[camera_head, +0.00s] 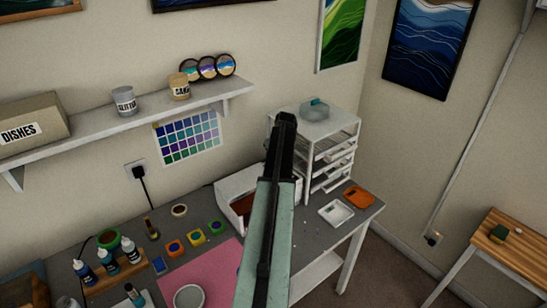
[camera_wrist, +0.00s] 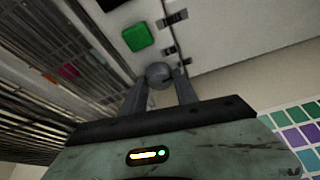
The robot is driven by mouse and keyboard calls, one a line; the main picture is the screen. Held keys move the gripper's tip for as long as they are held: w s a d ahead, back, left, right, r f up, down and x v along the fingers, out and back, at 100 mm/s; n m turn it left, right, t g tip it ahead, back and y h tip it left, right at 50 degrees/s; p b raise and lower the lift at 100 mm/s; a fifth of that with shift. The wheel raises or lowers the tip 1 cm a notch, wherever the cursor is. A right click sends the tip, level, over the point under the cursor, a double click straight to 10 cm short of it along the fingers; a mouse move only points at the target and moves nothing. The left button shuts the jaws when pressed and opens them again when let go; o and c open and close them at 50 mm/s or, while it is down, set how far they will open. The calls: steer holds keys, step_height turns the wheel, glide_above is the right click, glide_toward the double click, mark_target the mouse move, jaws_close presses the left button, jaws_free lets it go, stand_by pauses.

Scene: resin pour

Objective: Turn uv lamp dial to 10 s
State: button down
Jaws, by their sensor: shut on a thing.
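The UV lamp is a white box (camera_head: 230,188) on the workbench in the head view, partly hidden behind my arm. In the wrist view its white face (camera_wrist: 215,35) carries a round grey dial (camera_wrist: 158,72) and a green square button (camera_wrist: 138,37). My gripper (camera_wrist: 160,84) is shut on the dial, with one finger on each side of it. Small dark marks sit on the face near the dial, too blurred to read. The dial's setting cannot be told. In the head view my arm hides the gripper and the dial.
A white drawer rack (camera_head: 335,150) stands close to the right of the lamp. A white tray (camera_head: 336,212) and an orange tray (camera_head: 358,197) lie before it. Bottles, small colour pots and a pink mat (camera_head: 215,268) fill the bench's left. A shelf (camera_head: 100,128) hangs above.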

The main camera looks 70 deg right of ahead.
steer(key=shift+s+d+n+t+y, duration=0.15)
steer(key=shift+n+t+y, duration=0.3)
steer(key=shift+n, duration=1.15)
steer(key=c, duration=1)
jaws_free()
steer(key=shift+s, duration=0.1)
steer(key=shift+o, duration=0.2)
